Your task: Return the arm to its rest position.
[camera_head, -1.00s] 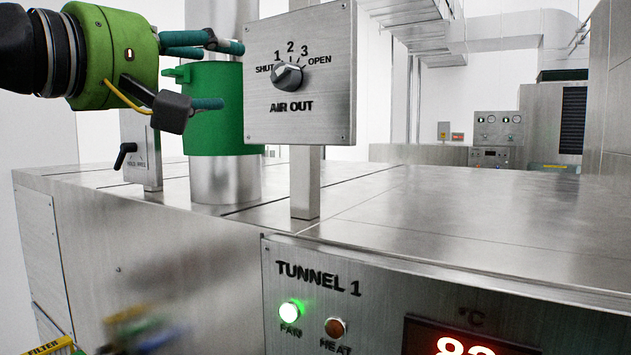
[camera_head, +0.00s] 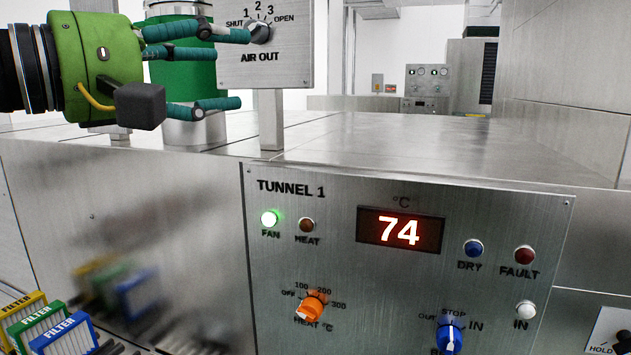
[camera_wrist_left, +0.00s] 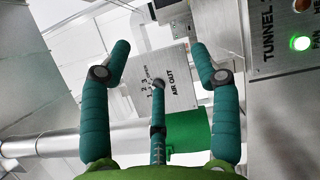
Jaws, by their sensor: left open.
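My left gripper (camera_head: 232,70) is at the upper left of the head view, above the steel top of the machine. Its teal fingers are spread and hold nothing. They overlap the green duct band (camera_head: 180,72) and the left edge of the AIR OUT panel (camera_head: 287,70) in the picture. One fingertip shows close to the AIR OUT knob (camera_head: 261,31); I cannot tell whether they touch. In the left wrist view, the open fingers (camera_wrist_left: 160,52) frame the AIR OUT panel (camera_wrist_left: 180,95). My right gripper is not in view.
The TUNNEL 1 panel (camera_head: 390,285) has a lit green FAN lamp (camera_head: 269,219), a display (camera_head: 400,231) reading 74, an orange heat knob (camera_head: 311,306) and a blue knob (camera_head: 450,336). Several filters (camera_head: 60,335) stand at the lower left. The steel top (camera_head: 400,150) is clear to the right.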

